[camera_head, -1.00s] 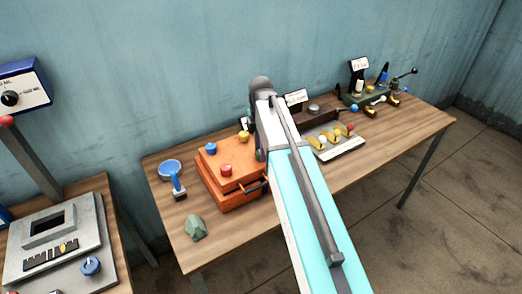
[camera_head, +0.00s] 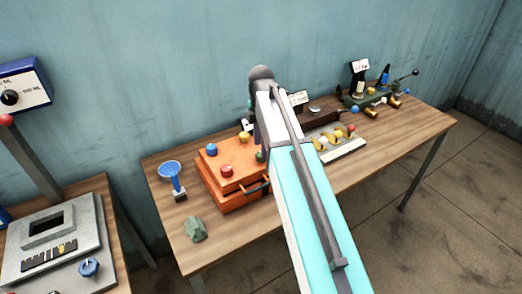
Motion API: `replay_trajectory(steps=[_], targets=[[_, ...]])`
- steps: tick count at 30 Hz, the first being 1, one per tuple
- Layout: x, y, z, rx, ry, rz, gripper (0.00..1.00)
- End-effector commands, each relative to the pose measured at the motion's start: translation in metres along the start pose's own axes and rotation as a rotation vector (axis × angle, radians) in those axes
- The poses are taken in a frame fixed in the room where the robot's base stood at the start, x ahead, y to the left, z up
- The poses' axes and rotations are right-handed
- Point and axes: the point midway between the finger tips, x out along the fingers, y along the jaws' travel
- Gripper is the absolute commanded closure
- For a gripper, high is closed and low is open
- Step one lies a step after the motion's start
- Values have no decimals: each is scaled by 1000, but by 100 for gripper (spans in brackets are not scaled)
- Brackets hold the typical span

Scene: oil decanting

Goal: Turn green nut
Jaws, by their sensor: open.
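The green nut (camera_head: 260,156) sits on the top of the orange box (camera_head: 232,200), at its right edge. My arm passes close to its right side and may cover part of it. My gripper (camera_head: 250,128) is open, above the back right of the box, and mostly hidden behind my arm. I cannot see contact with any nut.
A tray with yellow pieces (camera_head: 343,150) and a green device (camera_head: 362,98) are to the right. The front right of the table is clear.

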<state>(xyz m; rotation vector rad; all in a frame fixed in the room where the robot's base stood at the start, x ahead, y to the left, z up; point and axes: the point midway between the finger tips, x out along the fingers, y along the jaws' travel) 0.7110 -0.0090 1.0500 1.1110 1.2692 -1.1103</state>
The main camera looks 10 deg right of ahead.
Motion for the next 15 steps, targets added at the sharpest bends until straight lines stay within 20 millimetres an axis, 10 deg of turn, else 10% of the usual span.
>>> replay_trajectory(steps=[15], targets=[[-58, 2, 0, -1, 0, 3, 49]])
